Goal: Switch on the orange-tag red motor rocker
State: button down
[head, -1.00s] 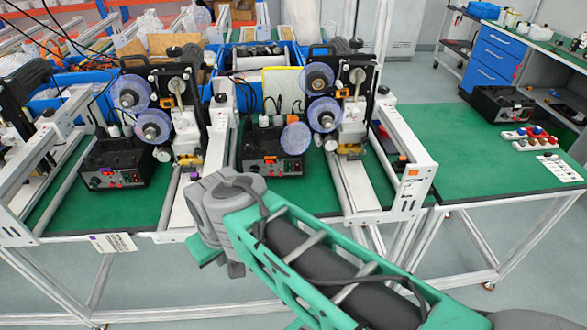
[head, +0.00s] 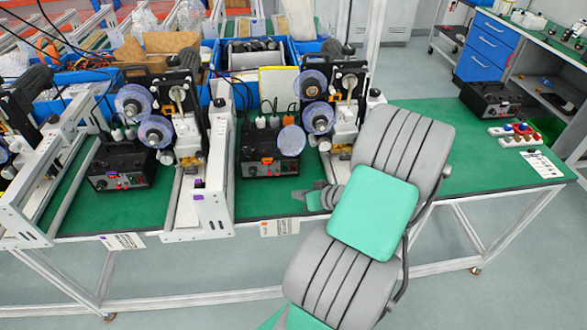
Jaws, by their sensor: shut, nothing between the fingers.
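The rocker's position is too small to tell. My gripper (head: 314,199) is to the right of the box and nearer the front edge, apart from the panel in the picture. It is small and partly hidden by my arm; its fingers look shut and empty. A card with an orange mark (head: 280,228) hangs on the bench's front edge.
A similar black box (head: 122,165) with a purple tag stands to the left. A white frame (head: 212,180) with a purple tag rises between the two boxes. My arm covers the right-hand frame. Bare green bench lies in front of the middle box.

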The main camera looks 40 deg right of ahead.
aim_at(293, 167)
jog(key=w+d, duration=0.1)
jog(key=w, duration=0.1)
jog(key=w+d+f+b, duration=0.1)
jog(key=w, duration=0.1)
jog(key=w+d+b, duration=0.1)
jog(key=w+d, duration=0.1)
jog(key=shift+d+f, duration=0.1)
jog(key=shift+f, duration=0.15)
jog(key=shift+w+d+r+b, duration=0.1)
jog(key=shift+w+d+b, duration=0.25)
jog(key=shift+w+d, duration=0.15)
dwell(1.6)
jog(key=shift+w+d+b, duration=0.1)
jog(key=shift+w+b, duration=0.15)
jog(key=shift+b, duration=0.15)
jog(key=shift+w+d, duration=0.1)
jog(key=shift+w+d, duration=0.2)
jog(key=shift+w, duration=0.05)
dwell(0.4)
jog(key=shift+s+a, duration=0.1)
jog(key=shift+s+a, duration=0.35)
jog(key=shift+s, duration=0.15)
